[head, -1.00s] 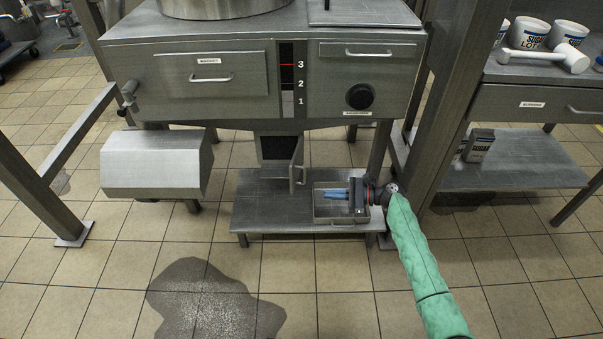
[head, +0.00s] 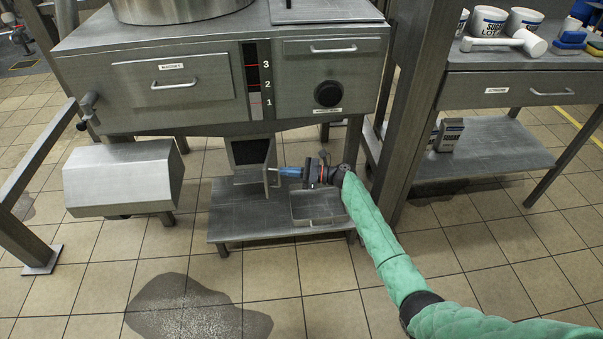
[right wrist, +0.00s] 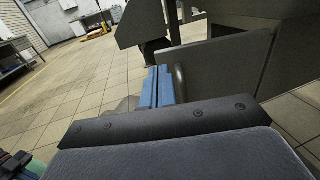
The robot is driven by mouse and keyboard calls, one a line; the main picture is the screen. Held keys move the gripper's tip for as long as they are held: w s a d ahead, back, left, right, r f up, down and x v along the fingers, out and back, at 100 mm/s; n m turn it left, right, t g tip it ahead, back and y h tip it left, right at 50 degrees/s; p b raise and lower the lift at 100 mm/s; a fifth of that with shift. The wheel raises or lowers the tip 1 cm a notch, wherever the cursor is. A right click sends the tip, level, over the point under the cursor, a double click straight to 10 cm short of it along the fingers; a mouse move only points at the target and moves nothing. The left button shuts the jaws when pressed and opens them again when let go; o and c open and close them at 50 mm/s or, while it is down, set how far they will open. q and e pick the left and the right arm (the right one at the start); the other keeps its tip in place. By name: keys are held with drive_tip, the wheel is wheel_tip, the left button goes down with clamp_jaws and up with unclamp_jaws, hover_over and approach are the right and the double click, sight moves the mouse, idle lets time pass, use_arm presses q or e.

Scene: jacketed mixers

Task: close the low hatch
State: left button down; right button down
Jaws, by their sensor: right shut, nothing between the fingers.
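The low hatch (head: 270,178) is a small grey metal door below the machine's body, and it stands open, swung outward beside its dark opening (head: 249,152). In the right wrist view its grey panel (right wrist: 222,76) fills the middle right, with a bar handle (right wrist: 180,83) on it. My right gripper (head: 284,172) is shut and empty, its blue fingers at the handle side of the door. In the right wrist view the blue fingers (right wrist: 158,90) are just left of the handle; I cannot tell whether they touch it. My left gripper is out of view.
A low metal stand (head: 240,223) under the hatch holds a shallow tray (head: 318,221) below my right gripper. A grey angular box (head: 120,180) is to the left. A steel post and a shelf (head: 490,150) are to the right. A wet patch lies on the open floor in front.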

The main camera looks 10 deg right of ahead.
sight(266, 170)
drive_tip(key=shift+x, duration=2.25)
drive_tip(key=shift+s+a, duration=0.1)
drive_tip(key=shift+a, duration=0.05)
